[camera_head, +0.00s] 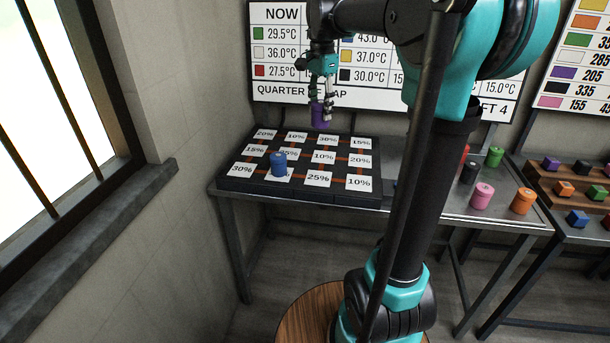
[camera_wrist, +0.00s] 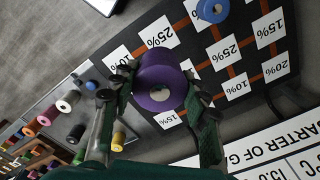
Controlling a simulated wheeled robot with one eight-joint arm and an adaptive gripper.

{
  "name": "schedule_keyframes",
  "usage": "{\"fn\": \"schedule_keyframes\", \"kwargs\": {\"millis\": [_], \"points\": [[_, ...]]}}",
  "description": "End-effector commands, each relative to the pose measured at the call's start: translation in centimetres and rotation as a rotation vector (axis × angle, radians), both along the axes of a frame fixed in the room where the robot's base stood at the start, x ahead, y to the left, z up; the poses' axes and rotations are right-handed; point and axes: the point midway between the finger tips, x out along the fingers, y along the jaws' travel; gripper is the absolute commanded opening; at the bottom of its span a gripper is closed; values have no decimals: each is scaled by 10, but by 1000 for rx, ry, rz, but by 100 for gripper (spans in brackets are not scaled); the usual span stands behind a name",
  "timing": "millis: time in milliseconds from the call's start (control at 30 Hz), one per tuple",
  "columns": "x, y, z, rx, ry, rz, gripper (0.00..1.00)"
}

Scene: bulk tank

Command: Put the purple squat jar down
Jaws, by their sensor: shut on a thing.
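The purple squat jar (camera_head: 320,116) hangs between the fingers of my gripper (camera_head: 322,92), above the back part of the black grid board (camera_head: 262,189). In the wrist view the jar (camera_wrist: 160,84) is held between both fingers of my gripper (camera_wrist: 160,95), with its round end facing down to the board. The board has white cards marked with percentages and brown-red strips between them. A blue jar (camera_head: 279,163) stands on the board in the front part; it also shows in the wrist view (camera_wrist: 213,10). I see a clear gap between the purple jar and the board.
Several coloured jars, among them a pink jar (camera_head: 482,195) and an orange jar (camera_head: 522,201), stand on the metal table (camera_head: 455,215) to the right. A shelf with coloured blocks (camera_head: 563,188) is farther right. The wall chart (camera_head: 280,50) is close behind my gripper. Most cards are clear.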

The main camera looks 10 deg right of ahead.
Motion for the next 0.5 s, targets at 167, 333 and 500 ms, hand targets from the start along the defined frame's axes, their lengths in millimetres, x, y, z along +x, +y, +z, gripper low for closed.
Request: {"fn": "schedule_keyframes", "kwargs": {"millis": [167,333,500], "points": [[0,0,-40,0,0,0,12],[0,0,-82,0,0,0,12],[0,0,-121,0,0,0,12]]}}
